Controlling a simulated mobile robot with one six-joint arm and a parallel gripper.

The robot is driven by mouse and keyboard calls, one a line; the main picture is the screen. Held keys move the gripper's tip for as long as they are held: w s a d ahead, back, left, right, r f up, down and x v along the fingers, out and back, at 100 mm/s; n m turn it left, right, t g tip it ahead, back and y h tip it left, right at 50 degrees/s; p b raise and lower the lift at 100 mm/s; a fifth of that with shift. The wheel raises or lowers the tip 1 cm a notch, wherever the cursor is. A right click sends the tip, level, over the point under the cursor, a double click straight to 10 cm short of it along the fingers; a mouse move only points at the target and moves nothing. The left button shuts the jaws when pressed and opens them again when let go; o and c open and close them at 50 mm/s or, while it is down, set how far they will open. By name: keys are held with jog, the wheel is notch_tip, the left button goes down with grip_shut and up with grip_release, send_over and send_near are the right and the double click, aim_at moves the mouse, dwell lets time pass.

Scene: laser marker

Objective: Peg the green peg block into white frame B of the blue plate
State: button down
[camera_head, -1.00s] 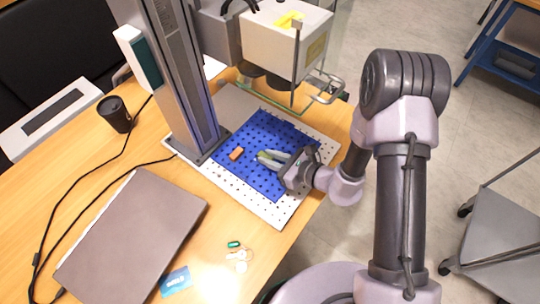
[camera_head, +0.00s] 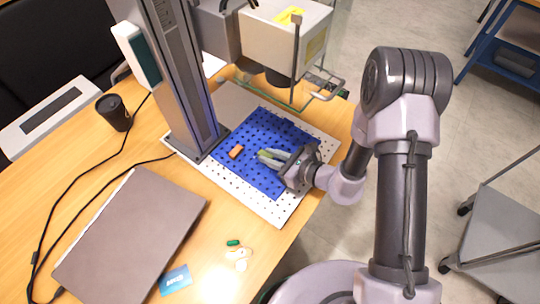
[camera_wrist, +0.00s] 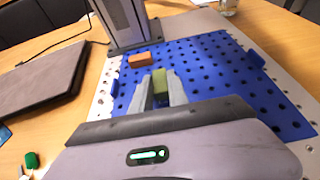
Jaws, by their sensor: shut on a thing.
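The green peg block (camera_wrist: 160,87) is between the fingers of my gripper (camera_wrist: 158,92), which is shut on it. In the head view my gripper (camera_head: 269,157) reaches in from the right, over the blue plate (camera_head: 262,132), with the green block (camera_head: 263,153) at its fingertips. The plate is full of dark holes and also shows in the wrist view (camera_wrist: 200,65). The block's underside is hidden, so I cannot tell whether it touches the plate. I cannot make out a white frame marked B.
An orange block (camera_head: 236,152) lies on the plate left of my gripper. A white perforated base (camera_head: 265,207) surrounds the plate. A grey column (camera_head: 186,90) and an overhanging machine head (camera_head: 280,45) stand close behind. A closed laptop (camera_head: 130,235) lies at left.

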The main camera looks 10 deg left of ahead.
jog(key=shift+f+b, duration=0.4)
jog(key=shift+f, duration=0.1)
jog(key=c, duration=1.2)
grip_release()
jog(key=p+v, duration=0.5)
jog(key=v, duration=1.2)
jog(key=shift+d, duration=0.2)
